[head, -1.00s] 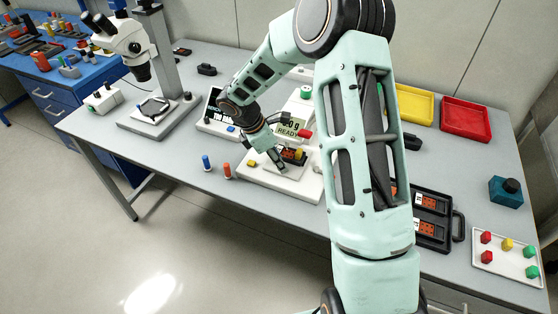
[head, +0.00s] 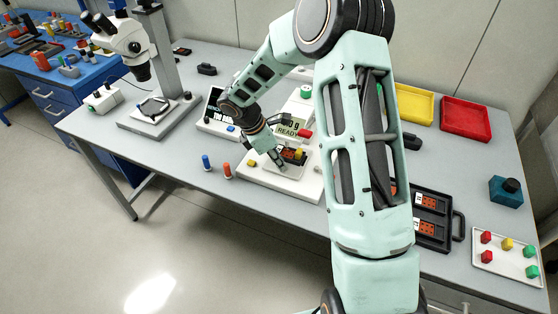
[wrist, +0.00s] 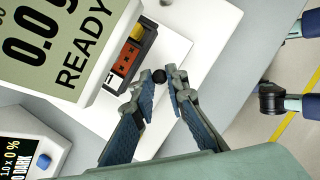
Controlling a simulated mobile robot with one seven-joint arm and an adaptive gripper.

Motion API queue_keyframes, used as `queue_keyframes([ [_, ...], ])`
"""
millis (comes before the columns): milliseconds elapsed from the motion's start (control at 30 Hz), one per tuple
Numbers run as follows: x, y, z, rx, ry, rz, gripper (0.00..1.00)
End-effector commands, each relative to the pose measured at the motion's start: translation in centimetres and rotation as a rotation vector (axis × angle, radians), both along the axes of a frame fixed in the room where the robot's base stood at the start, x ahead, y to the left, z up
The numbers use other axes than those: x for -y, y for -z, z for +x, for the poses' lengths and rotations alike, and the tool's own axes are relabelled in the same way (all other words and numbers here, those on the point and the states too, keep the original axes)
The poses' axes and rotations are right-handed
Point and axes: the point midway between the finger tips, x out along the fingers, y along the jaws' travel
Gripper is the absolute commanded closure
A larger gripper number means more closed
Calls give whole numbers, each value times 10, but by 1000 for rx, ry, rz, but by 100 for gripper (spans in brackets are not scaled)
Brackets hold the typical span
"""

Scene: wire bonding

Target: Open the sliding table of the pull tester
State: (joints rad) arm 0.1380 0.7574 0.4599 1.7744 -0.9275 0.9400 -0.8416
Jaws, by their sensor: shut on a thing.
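The pull tester is a white bench device with a pale base (head: 252,180) and a display (head: 290,130) reading READY. Its display also fills the upper left of the wrist view (wrist: 78,45). A black fixture with an orange-red part (wrist: 126,56) sits on the light table plate beside the display. A small round black knob (wrist: 159,76) shows beside the fixture, between my fingertips. My gripper (wrist: 165,84) is shut on this knob. In the head view, my gripper (head: 280,162) is low over the tester's base, and the knob is hidden there.
A blue peg (head: 206,162) and an orange peg (head: 227,170) stand left of the tester. A microscope (head: 140,45) stands farther left. A black case (head: 432,215) and a white tray (head: 490,262) lie to the right. The bench's front edge is close to the tester.

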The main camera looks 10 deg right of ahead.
Motion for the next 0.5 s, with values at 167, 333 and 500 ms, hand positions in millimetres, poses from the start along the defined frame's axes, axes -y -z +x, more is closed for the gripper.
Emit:
queue_keyframes([
  [167,-21,1,-26,-2,-8,-2,100],
  [333,-49,1,-64,-2,-9,0,100],
  [500,-65,1,-88,-1,-4,0,100],
])
